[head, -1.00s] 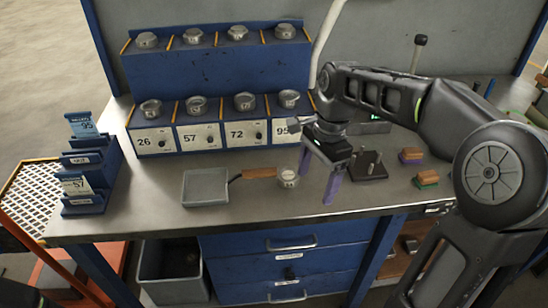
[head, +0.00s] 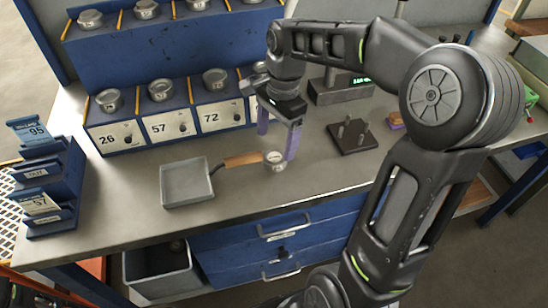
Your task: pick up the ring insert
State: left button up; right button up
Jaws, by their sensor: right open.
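A small round grey metal ring insert (head: 275,162) stands on the grey bench top, just right of the wooden handle of a square pan. My right gripper (head: 277,146) is open, with its purple fingers pointing down. The fingers are apart, one behind and left of the insert and the other close to its right side. I cannot tell whether either finger touches it. Nothing shows held between them. My left gripper is not in view.
The square pan (head: 186,184) with a wooden handle (head: 243,159) lies left of the insert. A blue rack (head: 150,62) with numbered bins and metal inserts stands behind. A dark pegged plate (head: 352,137) lies right. A blue card holder (head: 55,190) stands left. The bench front is clear.

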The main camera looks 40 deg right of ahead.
aim_at(275, 156)
jog(key=shift+f, duration=0.25)
jog(key=shift+s+a+f+p, duration=0.15)
jog(key=shift+f+p, duration=0.25)
jog(key=shift+f, duration=2.2)
grip_shut()
jog(key=shift+r, duration=0.1)
